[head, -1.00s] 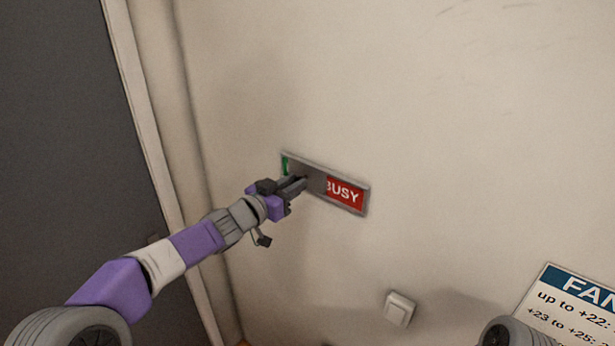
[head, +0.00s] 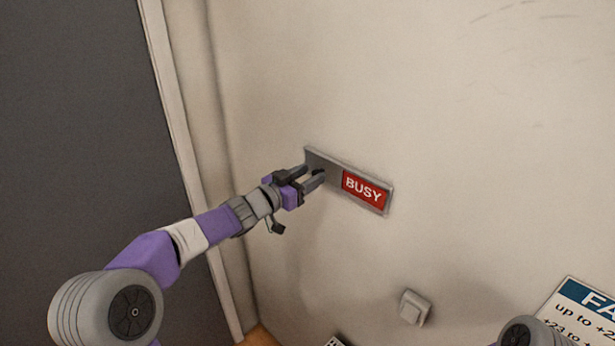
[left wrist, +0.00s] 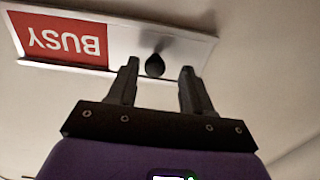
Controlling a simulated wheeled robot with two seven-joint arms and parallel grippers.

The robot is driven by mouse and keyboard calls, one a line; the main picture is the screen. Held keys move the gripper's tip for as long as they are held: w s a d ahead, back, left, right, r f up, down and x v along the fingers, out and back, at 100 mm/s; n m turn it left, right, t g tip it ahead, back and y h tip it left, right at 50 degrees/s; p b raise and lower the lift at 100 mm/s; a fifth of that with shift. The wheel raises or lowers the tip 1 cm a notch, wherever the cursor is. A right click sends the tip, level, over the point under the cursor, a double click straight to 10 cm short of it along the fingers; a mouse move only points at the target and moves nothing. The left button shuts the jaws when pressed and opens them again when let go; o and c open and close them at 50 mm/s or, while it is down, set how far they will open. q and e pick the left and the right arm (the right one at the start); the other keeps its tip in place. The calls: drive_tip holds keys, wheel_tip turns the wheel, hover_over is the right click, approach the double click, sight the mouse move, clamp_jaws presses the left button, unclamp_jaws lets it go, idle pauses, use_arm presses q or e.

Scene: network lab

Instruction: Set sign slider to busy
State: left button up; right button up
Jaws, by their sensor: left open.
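The sign (head: 332,172) is a grey framed strip on the wall. Its red BUSY field (head: 365,190) shows in full on the right, and the grey slider plate covers the left part; no green shows. In the left wrist view the sign (left wrist: 190,45) appears upside down, with the red BUSY field (left wrist: 65,37) at upper left and a dark slider knob (left wrist: 155,65) on the plate. My left gripper (head: 320,176) is open at the sign's left part. In the wrist view its fingers (left wrist: 157,82) stand apart on either side of the knob, with a gap visible on both sides. My right gripper is out of view.
A light switch (head: 414,307) is on the wall below the sign. A paper notice (head: 585,310) hangs at lower right. A dark door (head: 80,130) with a pale frame is at left. The wall around the sign is clear.

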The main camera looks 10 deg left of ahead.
use_arm(q)
drive_tip(key=v, duration=0.7)
drive_tip(key=shift+s+a+b, duration=0.2)
drive_tip(key=shift+s+b, duration=0.05)
drive_tip(key=shift+b, duration=0.2)
drive_tip(key=s+d+f+n+g+y+b, duration=0.1)
drive_tip(key=d+f+n+g+y+b, duration=0.2)
drive_tip(key=f, duration=1.6)
drive_tip(key=s+d+f+n+g+y+b, duration=0.1)
drive_tip(key=s+f+n+g+b, duration=0.2)
drive_tip(key=f, duration=1.6)
drive_tip(key=s+d+f+n+g+b, duration=0.15)
drive_tip(key=s+f, duration=0.25)
drive_tip(key=f, duration=0.4)
drive_tip(key=s+d+f+g+b, duration=0.1)
drive_tip(key=s+f+g+b, duration=0.15)
drive_tip(key=s+f, duration=0.4)
drive_tip(key=s+d+f+g+b, duration=0.1)
drive_tip(key=s+f+g+b, duration=0.1)
drive_tip(key=s+f, duration=0.5)
drive_tip(key=s+d+f+n+g+y+b, duration=0.1)
drive_tip(key=s+d+f+g+b, duration=0.1)
drive_tip(key=s+f, duration=0.5)
drive_tip(key=shift+s+d+g, duration=0.25)
drive_tip(key=shift+s+g, duration=0.25)
drive_tip(key=shift+s, duration=0.3)
